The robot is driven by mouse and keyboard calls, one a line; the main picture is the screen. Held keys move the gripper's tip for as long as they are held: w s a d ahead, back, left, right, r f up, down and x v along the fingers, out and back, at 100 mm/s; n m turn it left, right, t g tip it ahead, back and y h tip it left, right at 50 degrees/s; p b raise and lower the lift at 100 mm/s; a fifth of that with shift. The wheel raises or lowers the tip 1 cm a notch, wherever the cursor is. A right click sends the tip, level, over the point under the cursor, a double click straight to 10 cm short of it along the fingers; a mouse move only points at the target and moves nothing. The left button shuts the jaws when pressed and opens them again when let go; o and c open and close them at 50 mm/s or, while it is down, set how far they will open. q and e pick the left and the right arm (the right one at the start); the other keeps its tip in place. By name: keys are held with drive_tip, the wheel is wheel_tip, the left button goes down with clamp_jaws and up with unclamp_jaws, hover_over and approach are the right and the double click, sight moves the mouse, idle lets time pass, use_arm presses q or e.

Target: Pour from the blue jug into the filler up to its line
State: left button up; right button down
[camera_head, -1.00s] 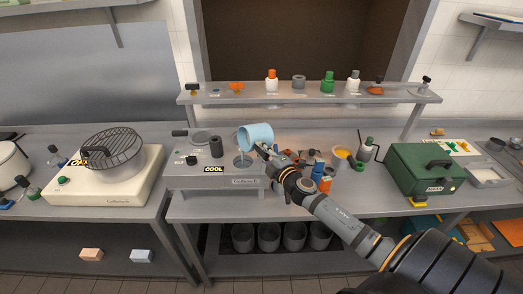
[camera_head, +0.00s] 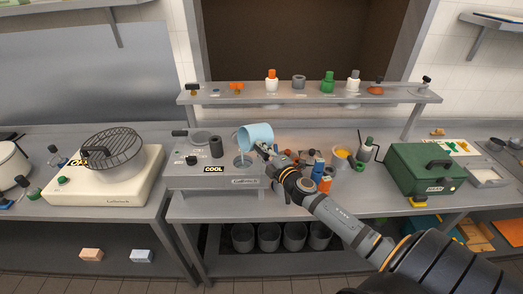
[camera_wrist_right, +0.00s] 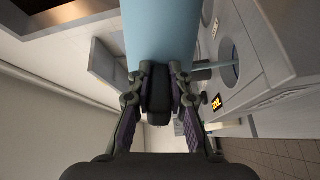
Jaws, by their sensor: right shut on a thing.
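The light blue jug (camera_head: 258,134) is tilted with its mouth to the left, above the grey counter unit with the COOL label (camera_head: 213,169). Below its mouth is the round filler opening (camera_head: 242,161) in that unit's top. A thin pale streak shows between mouth and opening, too small to tell clearly. The fill line and level cannot be made out. My right gripper (camera_head: 267,151) is shut on the jug from its right side. In the right wrist view, the gripper (camera_wrist_right: 158,85) holds the jug's dark handle, and the blue wall (camera_wrist_right: 160,35) rises beyond. My left gripper is out of view.
A dark grey cylinder (camera_head: 216,147) stands on the unit left of the jug. Orange and blue bottles (camera_head: 318,170) and a yellow-filled cup (camera_head: 342,157) stand right of my gripper. A shelf (camera_head: 310,95) with several bottles runs behind. A green box (camera_head: 425,170) sits at right.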

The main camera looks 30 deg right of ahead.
idle(0.3)
drive_tip(key=m, duration=0.3)
drive_tip(key=m+b, duration=0.1)
drive_tip(key=shift+a+r+m, duration=0.25)
drive_tip(key=shift+r+m, duration=0.05)
drive_tip(key=shift+r, duration=0.1)
drive_tip(key=m, duration=0.2)
drive_tip(key=r+m, duration=0.1)
drive_tip(key=shift+a+m, duration=0.3)
drive_tip(key=shift+a+r+m, duration=0.2)
drive_tip(key=shift+r+m, duration=0.05)
drive_tip(key=shift+m, duration=0.85)
drive_tip(key=m, duration=0.1)
drive_tip(key=r+m, duration=0.1)
drive_tip(key=m, duration=0.1)
drive_tip(key=a+m+p, duration=0.1)
drive_tip(key=m, duration=0.1)
drive_tip(key=shift+r, duration=0.4)
